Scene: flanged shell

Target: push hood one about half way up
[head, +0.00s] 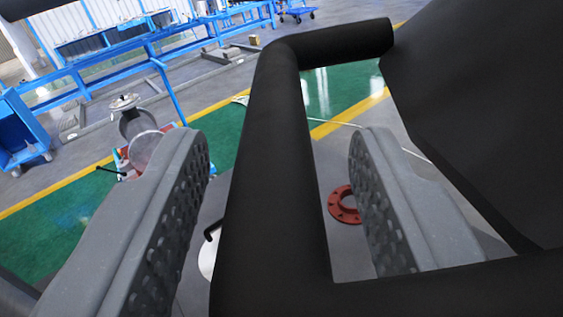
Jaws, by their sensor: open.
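A large matte black panel (485,110) fills the right side, close to the camera. A thick black tube (268,170) rises through the middle and bends right to meet it at the top. A second black bar (450,285) crosses the lower right. I take the panel and tube to be hood one, but no label shows. My gripper (283,140) is open, with grey, dimpled fingers left and right of the tube. Gaps show beside the tube, and I see no clear contact. The tube hides part of the floor behind it. The panel's far side is out of view.
A red flange ring (343,205) lies on the grey floor beyond the right finger. A metal fitting (138,122) stands behind the left finger. Blue benches (110,60) and a blue cart (22,130) are farther back.

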